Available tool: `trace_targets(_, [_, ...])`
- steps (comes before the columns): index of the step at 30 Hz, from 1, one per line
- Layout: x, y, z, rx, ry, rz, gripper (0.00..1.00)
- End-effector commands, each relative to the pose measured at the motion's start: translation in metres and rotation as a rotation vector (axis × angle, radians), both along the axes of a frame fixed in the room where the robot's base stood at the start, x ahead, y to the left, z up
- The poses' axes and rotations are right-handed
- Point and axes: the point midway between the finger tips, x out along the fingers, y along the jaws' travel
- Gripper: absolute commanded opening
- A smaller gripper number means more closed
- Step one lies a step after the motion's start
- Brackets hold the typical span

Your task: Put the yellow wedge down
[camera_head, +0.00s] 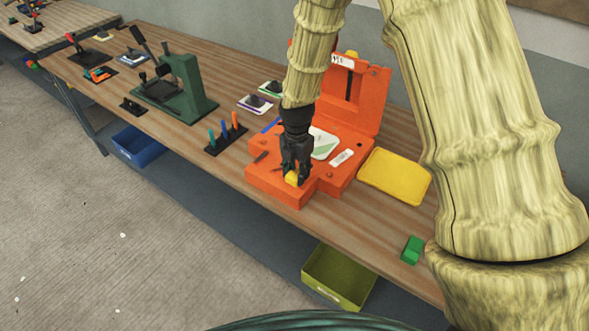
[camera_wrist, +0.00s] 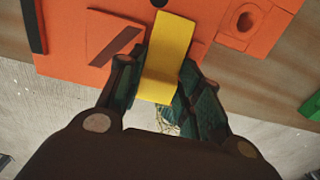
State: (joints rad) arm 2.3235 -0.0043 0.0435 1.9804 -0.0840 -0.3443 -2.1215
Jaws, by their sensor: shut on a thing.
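My gripper (camera_head: 293,172) is shut on the yellow wedge (camera_head: 292,179), over the front part of an orange mould case (camera_head: 277,188). In the wrist view the yellow wedge (camera_wrist: 168,58) sits between the two fingers of my gripper (camera_wrist: 160,85), with its far end over the orange surface (camera_wrist: 70,50). I cannot tell whether the wedge touches the orange surface. The case's lid stands open at the back, partly hidden by my arm.
A yellow tray (camera_head: 395,176) lies right of the case, and a green block (camera_head: 412,249) is nearer the front edge. A rack with coloured pens (camera_head: 226,140) and a green press (camera_head: 180,92) stand to the left. A blue bin (camera_head: 137,146) and an olive bin (camera_head: 338,277) are below the bench.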

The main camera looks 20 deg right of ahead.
Motion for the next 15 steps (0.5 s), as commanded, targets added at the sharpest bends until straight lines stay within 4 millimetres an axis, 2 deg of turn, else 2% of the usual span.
trace_targets(13, [-0.0002, 0.0002, -0.0068, 0.0, 0.0, 0.0, 0.08])
trace_targets(14, [0.0, 0.0002, -0.0064, 0.001, -0.001, 0.001, 0.39])
trace_targets(15, [0.0, 0.0004, -0.0061, 0.001, -0.001, 0.0, 0.46])
